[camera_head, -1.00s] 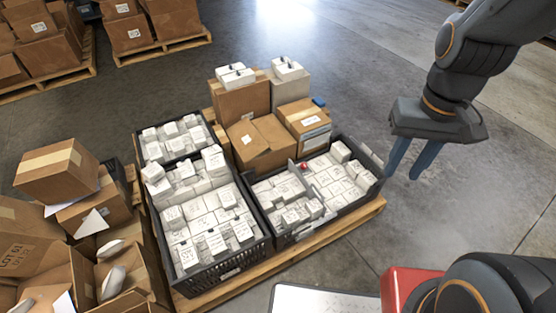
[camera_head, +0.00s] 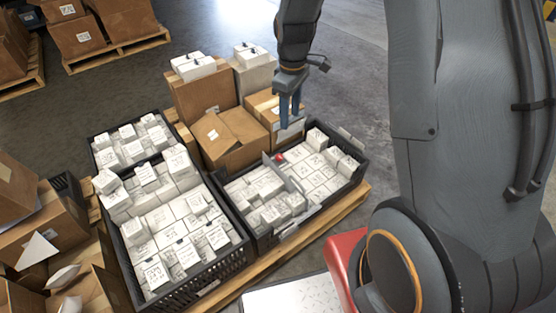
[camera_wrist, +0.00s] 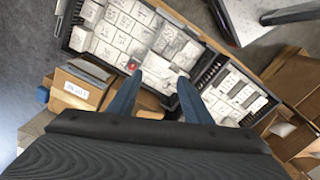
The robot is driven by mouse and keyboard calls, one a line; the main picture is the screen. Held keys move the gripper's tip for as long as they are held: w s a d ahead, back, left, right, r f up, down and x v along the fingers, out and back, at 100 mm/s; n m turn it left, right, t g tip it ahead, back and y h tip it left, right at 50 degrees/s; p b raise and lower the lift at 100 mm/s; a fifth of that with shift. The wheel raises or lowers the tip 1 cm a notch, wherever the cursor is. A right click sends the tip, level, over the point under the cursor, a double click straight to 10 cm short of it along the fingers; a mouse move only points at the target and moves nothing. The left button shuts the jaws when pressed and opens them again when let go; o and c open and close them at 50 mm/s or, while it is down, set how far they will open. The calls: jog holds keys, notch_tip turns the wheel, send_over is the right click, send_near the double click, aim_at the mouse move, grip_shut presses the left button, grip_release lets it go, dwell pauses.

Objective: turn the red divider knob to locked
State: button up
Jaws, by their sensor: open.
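The red divider knob (camera_head: 280,157) sits on top of the grey divider (camera_head: 290,182) in the right black crate (camera_head: 258,238). In the wrist view the knob (camera_wrist: 132,66) shows near the tip of the left finger. My gripper (camera_head: 290,122) is open and empty, above the far side of that crate, with its blue fingers pointing down. In the wrist view the fingers (camera_wrist: 155,84) stand apart, with white boxes beyond and between them. The gap in height between fingertips and knob is hard to judge. The knob's pointer and any lock marking are too small to read.
White boxes fill the right crate on both sides of the divider. A left black crate (camera_head: 236,262) stands beside it. Brown cartons (camera_head: 232,137) rise close behind the right crate, near my gripper. The pallet (camera_head: 352,200) edge and open floor lie to the right.

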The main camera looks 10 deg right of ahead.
aim_at(279, 156)
jog(key=w+f+n+b, duration=0.2)
jog(key=w+f, duration=0.2)
jog(key=f, duration=0.4)
jog(key=w+f+n+b, duration=0.3)
jog(key=w+f, duration=0.2)
jog(key=f, duration=0.4)
jog(key=w+f+n+b, duration=0.2)
jog(key=w+f, duration=0.3)
jog(key=f, duration=0.3)
jog(key=shift+d+f+n+b, duration=0.2)
jog(key=shift+f+n+b, duration=0.15)
jog(key=shift+b, duration=0.2)
jog(key=shift+w+f, duration=0.15)
jog(key=shift+f, duration=0.15)
notch_tip(279, 156, down, 7)
jog(key=shift+f+b, duration=0.15)
jog(key=shift+b, duration=0.5)
jog(key=shift+c, duration=0.3)
jog(key=c, duration=1)
